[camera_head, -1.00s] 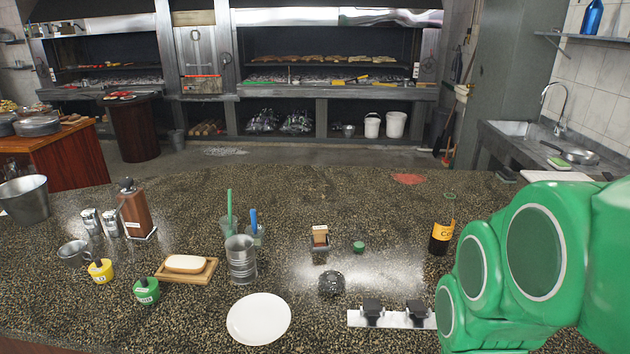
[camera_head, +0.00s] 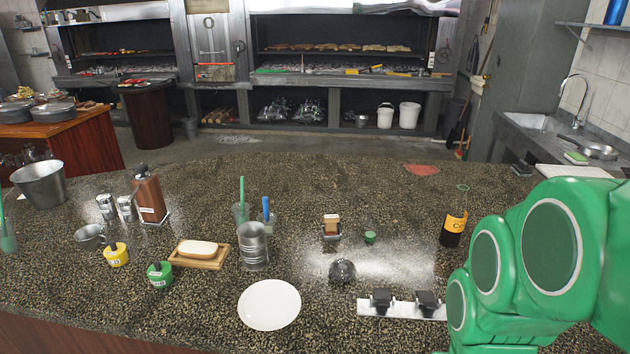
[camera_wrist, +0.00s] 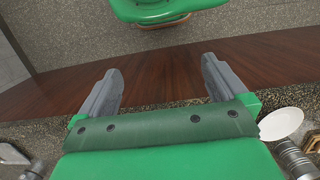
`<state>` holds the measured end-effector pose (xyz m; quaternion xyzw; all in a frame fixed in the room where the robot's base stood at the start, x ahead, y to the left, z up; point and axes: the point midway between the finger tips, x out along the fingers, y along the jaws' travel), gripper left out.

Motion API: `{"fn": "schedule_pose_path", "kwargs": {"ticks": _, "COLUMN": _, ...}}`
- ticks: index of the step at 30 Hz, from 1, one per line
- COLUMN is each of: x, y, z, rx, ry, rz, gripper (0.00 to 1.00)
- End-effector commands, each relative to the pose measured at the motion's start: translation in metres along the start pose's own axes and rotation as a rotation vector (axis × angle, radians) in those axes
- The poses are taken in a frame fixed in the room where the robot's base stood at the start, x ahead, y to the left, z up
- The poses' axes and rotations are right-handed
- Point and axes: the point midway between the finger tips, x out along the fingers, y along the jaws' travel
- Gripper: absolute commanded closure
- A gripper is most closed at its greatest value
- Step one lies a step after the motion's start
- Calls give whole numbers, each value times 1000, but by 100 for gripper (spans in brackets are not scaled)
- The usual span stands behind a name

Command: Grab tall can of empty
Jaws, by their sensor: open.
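A tall ribbed metal can (camera_head: 253,247) stands upright on the speckled counter, behind the white plate (camera_head: 269,305) and right of the soap dish. I cannot see into it well enough to tell what is inside. What looks like the same can shows cut off at the lower right corner of the wrist view (camera_wrist: 296,160), beside the plate (camera_wrist: 281,123). My gripper (camera_wrist: 162,68) is open, with nothing between its fingers, over the wooden counter front. It is well away from the can. In the head view only my green arm shows, at the right.
Close to the can are a glass with a green stick (camera_head: 241,213), a blue-handled item (camera_head: 267,215) and a soap bar on a wooden dish (camera_head: 200,251).

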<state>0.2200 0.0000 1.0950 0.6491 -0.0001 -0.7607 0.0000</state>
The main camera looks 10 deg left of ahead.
Motion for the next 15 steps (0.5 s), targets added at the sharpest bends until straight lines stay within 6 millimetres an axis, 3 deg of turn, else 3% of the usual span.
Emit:
{"fn": "schedule_pose_path", "kwargs": {"ticks": 8, "x": 1, "y": -5, "z": -1, "rx": -5, "ry": -6, "rz": -16, "gripper": 0}}
{"fn": "schedule_pose_path", "kwargs": {"ticks": 11, "x": 5, "y": -24, "z": -5, "rx": -21, "ry": -25, "rz": -75, "gripper": 0}}
{"fn": "schedule_pose_path", "kwargs": {"ticks": 15, "x": 8, "y": -74, "z": -13, "rx": -52, "ry": -73, "rz": -232, "gripper": 0}}
